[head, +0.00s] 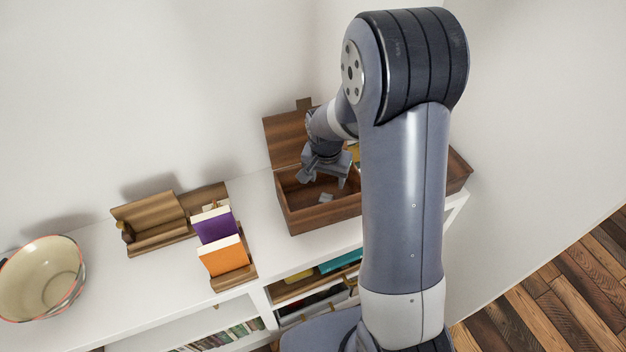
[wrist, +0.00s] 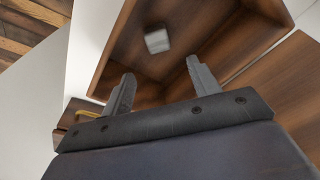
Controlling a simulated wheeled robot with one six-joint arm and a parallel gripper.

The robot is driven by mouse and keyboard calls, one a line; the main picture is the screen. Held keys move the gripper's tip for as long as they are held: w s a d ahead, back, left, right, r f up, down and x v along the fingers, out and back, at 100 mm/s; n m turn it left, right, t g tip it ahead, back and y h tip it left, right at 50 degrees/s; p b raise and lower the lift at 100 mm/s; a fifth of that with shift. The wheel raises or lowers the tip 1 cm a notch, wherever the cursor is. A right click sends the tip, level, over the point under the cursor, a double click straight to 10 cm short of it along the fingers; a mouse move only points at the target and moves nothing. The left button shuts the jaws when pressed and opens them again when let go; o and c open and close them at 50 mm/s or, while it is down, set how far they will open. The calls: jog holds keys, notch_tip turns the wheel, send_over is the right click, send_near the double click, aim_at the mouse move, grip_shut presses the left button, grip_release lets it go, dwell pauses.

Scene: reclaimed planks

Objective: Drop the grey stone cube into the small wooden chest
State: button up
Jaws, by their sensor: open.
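The small wooden chest (head: 318,216) stands on the white shelf top with its lid (head: 285,139) raised at the back. The grey stone cube (head: 326,198) is inside the chest, in the head view just below my gripper. In the wrist view the cube (wrist: 157,41) lies inside the chest (wrist: 118,48), slightly blurred, beyond the fingertips and apart from them. My gripper (head: 323,180) is over the chest's opening, with its fingers (wrist: 160,76) spread apart and nothing between them. My arm hides part of the chest's right side in the head view.
A wooden holder with purple and orange books (head: 217,225) stands left of the chest, beside another wooden piece (head: 155,222). A cream bowl (head: 40,279) is at the far left. A wall rises behind the white shelf top (head: 110,290). Books fill shelves below.

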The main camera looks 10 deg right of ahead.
notch_tip(320, 180, up, 11)
jog(key=s, duration=0.1)
jog(key=shift+s+a+f, duration=0.15)
jog(key=shift+a, duration=0.3)
jog(key=f, duration=0.6)
jog(key=w+f, duration=0.1)
jog(key=f, duration=0.3)
jog(key=shift+w+d, duration=0.1)
jog(key=shift+d, duration=0.3)
jog(key=shift+w+p, duration=0.1)
jog(key=shift+p, duration=0.2)
jog(key=shift+r+p, duration=1.25)
jog(key=shift+r, duration=0.7)
